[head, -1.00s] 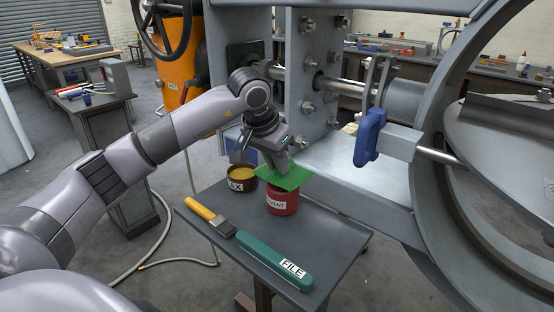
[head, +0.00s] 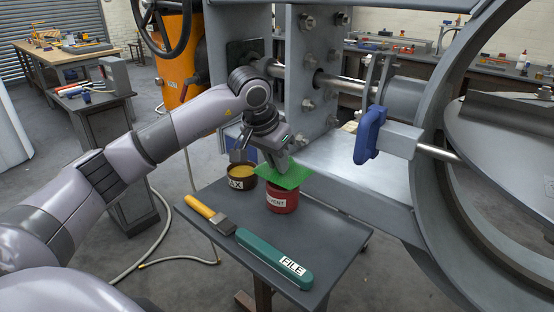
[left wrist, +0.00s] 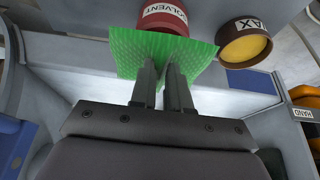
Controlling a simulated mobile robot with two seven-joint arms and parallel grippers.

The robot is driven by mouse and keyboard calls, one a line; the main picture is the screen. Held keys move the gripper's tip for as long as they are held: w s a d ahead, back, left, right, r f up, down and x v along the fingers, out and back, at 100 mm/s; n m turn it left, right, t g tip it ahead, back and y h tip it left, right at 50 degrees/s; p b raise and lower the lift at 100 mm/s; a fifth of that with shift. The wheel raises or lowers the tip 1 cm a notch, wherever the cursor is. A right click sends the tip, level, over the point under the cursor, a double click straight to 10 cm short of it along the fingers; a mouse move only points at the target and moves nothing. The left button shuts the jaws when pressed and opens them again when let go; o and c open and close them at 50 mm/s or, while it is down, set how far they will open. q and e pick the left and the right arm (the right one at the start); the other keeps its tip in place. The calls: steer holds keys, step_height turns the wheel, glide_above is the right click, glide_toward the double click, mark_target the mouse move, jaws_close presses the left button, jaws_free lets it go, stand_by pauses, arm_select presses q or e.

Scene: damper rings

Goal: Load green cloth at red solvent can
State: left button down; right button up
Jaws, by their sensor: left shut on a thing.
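The green cloth (head: 284,178) is a flat sheet held in my left gripper (head: 279,168), which is shut on it. In the head view the cloth lies over or just above the top of the red solvent can (head: 282,200); I cannot tell whether they touch. The can stands upright on the small grey table. In the left wrist view the two fingers (left wrist: 163,84) pinch the cloth (left wrist: 140,48), and the red can (left wrist: 163,16) shows partly behind it. The can's opening is hidden by the cloth. My right gripper is not in view.
A brown wax tin (head: 240,179) stands close left of the can. A yellow-handled brush (head: 208,215) and a green file (head: 275,260) lie at the front of the table (head: 325,235). A large steel frame (head: 345,170) with a blue handle (head: 370,137) stands behind and right.

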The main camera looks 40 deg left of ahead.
arm_select(q)
steer(key=shift+f, duration=0.35)
steer(key=shift+f, duration=0.1)
stand_by(1.1)
step_height(320, 180, up, 7)
steer(key=p, duration=0.5)
steer(key=shift+p, duration=0.4)
steer(key=shift+d, duration=0.1)
stand_by(0.5)
